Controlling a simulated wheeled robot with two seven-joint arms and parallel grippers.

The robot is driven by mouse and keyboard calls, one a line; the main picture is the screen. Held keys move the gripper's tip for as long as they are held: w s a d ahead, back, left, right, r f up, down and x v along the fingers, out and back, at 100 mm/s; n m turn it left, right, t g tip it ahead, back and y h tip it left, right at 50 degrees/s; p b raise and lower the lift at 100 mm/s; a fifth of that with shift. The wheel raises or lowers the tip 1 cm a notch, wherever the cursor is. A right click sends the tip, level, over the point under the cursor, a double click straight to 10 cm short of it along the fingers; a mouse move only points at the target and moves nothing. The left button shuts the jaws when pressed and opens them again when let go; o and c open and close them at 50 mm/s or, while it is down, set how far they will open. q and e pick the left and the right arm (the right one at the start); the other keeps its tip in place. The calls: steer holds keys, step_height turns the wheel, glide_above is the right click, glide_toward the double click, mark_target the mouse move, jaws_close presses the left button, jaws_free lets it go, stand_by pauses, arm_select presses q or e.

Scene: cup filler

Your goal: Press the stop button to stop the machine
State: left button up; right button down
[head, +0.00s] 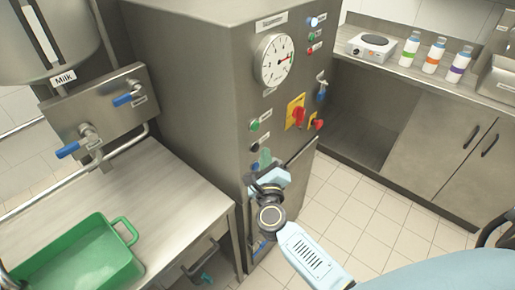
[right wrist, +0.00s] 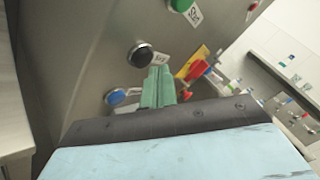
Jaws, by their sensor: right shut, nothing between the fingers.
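The machine is a tall steel cabinet (head: 205,90) with a control panel. A green button (head: 254,125), a black button (head: 255,145) and a blue button (head: 255,167) sit in a column at the panel's left edge. Their labels are too small to read, so I cannot tell which one is stop. The right wrist view shows the same green (right wrist: 180,5), black (right wrist: 140,55) and blue (right wrist: 115,97) buttons. My right gripper (head: 265,158) is shut and empty, its green fingertips (right wrist: 158,85) just right of the black and blue buttons. Contact is not visible. My left gripper is out of view.
A red knob on a yellow plate (head: 296,112) and a second red knob (head: 318,124) are right of the buttons. A gauge (head: 274,60) and small buttons are above. At left are a steel table (head: 165,190), a green tray (head: 128,227) and blue-handled taps (head: 68,150).

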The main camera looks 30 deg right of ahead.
steer(key=s+d+p, duration=0.1)
steer(key=s+d, duration=0.1)
steer(key=s, duration=0.3)
steer(key=shift+s+d, duration=0.15)
steer(key=shift+s, duration=0.15)
stand_by(1.0)
steer(key=s+a+f+n+g+y+b, duration=0.1)
steer(key=s+a+f+n+g+y, duration=0.2)
steer(key=f+n, duration=0.55)
steer(key=s+a+f+n+g+y+b, duration=0.15)
steer(key=s+f+n, duration=0.35)
steer(key=f, duration=0.7)
steer(key=s+a+f+n+g+y, duration=0.25)
steer(key=s+f+n+y, duration=0.35)
steer(key=f, duration=0.5)
steer(key=s+d+f+n+g+h+b, duration=0.1)
steer(key=s+f+n+g, duration=0.3)
steer(key=s, duration=0.9)
steer(key=s+d+f+n+g+h+b, duration=0.1)
steer(key=s+f+n+g, duration=0.4)
steer(key=s+f+n, duration=0.5)
steer(key=s+f+h, duration=0.1)
steer(key=s+f, duration=0.1)
steer(key=s, duration=0.2)
steer(key=shift+d+f, duration=0.3)
steer(key=shift+f, duration=0.1)
